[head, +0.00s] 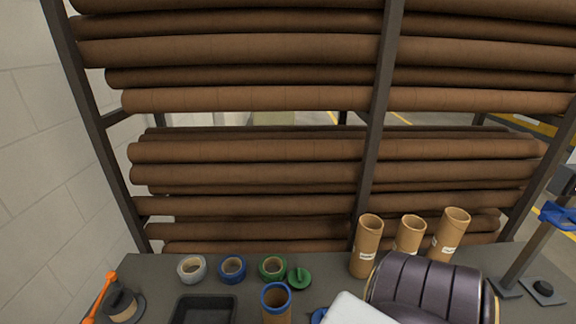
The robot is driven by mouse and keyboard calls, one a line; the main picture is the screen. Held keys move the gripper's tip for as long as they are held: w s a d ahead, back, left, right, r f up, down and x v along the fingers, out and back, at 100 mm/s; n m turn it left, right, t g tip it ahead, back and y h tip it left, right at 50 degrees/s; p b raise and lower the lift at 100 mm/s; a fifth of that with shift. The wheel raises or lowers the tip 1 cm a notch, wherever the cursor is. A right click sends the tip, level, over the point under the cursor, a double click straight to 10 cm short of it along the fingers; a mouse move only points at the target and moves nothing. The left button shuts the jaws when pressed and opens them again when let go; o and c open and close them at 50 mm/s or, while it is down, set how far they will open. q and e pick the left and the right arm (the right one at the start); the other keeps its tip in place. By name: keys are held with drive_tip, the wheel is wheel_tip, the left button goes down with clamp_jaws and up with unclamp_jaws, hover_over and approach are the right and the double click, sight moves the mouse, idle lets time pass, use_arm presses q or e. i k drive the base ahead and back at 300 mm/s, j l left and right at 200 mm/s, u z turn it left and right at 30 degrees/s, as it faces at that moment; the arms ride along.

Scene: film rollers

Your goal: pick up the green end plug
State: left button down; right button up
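The green end plug (299,279) lies on the dark table, just right of a roll of green tape (264,270). It is a round disc with a raised part on top, and nothing covers it. A cardboard tube with a blue rim (277,313) stands in front of it, a little to the left. Neither of my grippers shows in the head view.
Grey and blue tape rolls, a black tray (178,315) and an orange-handled dispenser (122,303) are to the left. Three cardboard tubes (367,246) stand to the right. A dark ribbed shape and a white shape cover the front right. A rack of long brown rolls (250,98) stands behind.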

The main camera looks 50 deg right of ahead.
sight(299, 278)
drive_tip(key=z, duration=1.8)
